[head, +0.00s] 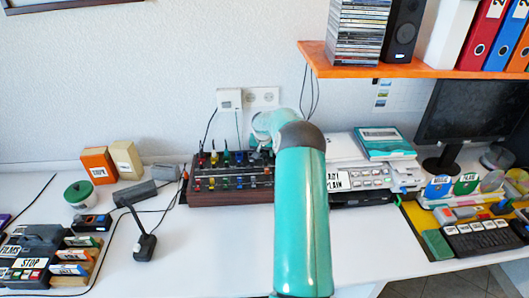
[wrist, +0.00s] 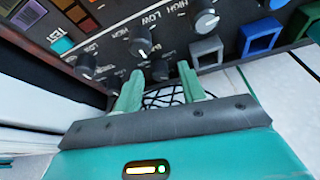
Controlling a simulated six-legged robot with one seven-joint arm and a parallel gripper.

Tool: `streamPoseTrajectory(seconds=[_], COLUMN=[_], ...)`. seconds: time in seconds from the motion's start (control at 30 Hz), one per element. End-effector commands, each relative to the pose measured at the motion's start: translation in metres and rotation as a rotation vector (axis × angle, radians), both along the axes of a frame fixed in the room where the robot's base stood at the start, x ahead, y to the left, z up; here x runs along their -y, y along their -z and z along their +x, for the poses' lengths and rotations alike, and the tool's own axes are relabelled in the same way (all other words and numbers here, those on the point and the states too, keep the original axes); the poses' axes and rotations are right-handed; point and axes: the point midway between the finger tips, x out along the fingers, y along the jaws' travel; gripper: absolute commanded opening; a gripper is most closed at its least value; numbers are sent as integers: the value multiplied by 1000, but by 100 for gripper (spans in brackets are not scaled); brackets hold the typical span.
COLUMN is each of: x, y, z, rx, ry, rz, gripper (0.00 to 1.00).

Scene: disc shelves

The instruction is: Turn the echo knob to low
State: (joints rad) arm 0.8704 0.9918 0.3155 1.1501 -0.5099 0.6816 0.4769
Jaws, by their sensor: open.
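The dark control panel (wrist: 112,24) fills the top of the wrist view, with several black knobs and white lettering such as HIGH, LOW and TEST. One knob (wrist: 140,46) is just beyond my fingers, another (wrist: 86,66) is to the left and a third (wrist: 205,21) is to the upper right. I cannot read an echo label, so I cannot tell which is the echo knob. My gripper (wrist: 158,80) is open, its two green fingers pointing at the panel. A small knob (wrist: 160,69) shows in the gap between them; contact is unclear. In the head view my arm hides the gripper.
The wood-sided console (head: 228,198) stands against the wall in the head view. A white machine (head: 370,178) is right of it, and a small black stand (head: 144,243) is front left. An orange shelf (head: 420,70) overhangs at right.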

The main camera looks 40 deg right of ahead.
Motion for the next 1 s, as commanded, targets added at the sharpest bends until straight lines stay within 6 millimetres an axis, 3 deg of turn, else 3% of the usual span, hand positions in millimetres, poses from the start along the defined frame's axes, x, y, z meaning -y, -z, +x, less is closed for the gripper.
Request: streamPoseTrajectory(seconds=[0.07, 0.3, 0.67, 1.0], x=[0, 0, 1, 3], y=[0, 0, 0, 0], z=[0, 0, -1, -2], rx=[0, 0, -1, 1], ry=[0, 0, -44, -256], rz=[0, 0, 1, 1], gripper=[40, 0, 0, 0])
